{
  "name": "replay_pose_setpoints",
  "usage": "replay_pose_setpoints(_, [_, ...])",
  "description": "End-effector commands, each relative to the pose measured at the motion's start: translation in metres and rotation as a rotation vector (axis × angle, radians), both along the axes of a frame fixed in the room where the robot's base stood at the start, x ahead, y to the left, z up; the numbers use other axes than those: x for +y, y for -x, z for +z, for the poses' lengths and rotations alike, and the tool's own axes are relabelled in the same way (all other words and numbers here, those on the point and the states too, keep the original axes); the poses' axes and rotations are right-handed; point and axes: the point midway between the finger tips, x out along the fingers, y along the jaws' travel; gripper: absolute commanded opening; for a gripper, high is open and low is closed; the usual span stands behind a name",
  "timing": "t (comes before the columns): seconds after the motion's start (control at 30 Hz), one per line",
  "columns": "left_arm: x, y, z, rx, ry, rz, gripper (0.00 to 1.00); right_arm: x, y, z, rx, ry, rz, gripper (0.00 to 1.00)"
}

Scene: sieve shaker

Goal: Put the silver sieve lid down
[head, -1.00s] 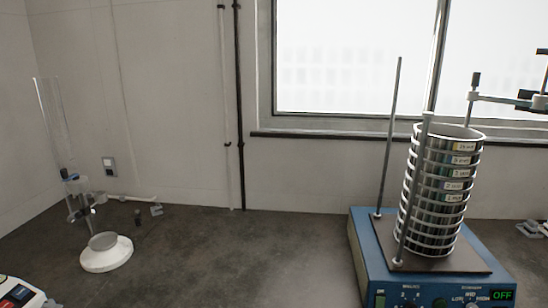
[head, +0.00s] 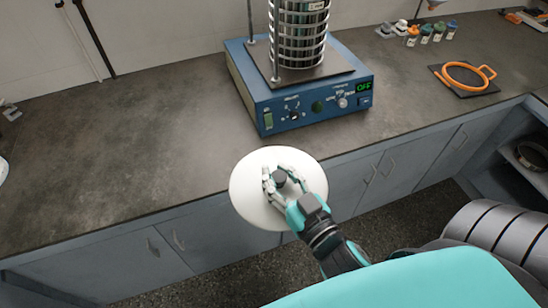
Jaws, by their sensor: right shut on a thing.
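My right gripper (head: 277,184) is shut on the dark knob of the round, pale silver sieve lid (head: 247,188). The lid looks roughly level and appears at the front edge of the bench, below the shaker in the head view. I cannot tell how high it is above the bench top. My fingers hide part of the knob. The blue sieve shaker (head: 307,101) stands on the bench with the stack of sieves (head: 299,40) on its plate. The top of the stack is cut off by the frame. My left gripper is not in view.
The dark grey bench top (head: 130,130) is clear left of the shaker. An orange ring (head: 464,76) with a handle lies on a black plate at right. Several small bottles (head: 425,33) stand at the back right. Cabinets (head: 400,160) are below the front edge.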

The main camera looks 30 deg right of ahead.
Motion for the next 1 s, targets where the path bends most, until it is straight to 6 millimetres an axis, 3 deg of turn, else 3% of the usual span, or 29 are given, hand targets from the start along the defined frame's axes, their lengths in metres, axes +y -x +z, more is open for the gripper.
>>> replay_pose_setpoints(0.7, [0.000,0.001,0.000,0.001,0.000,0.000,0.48,0.088,-0.042,0.027,-0.001,0.011,0.572,0.00])
replay_pose_setpoints(1.0, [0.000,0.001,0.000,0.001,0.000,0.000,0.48,0.117,-0.056,0.036,0.000,0.010,0.756,0.00])
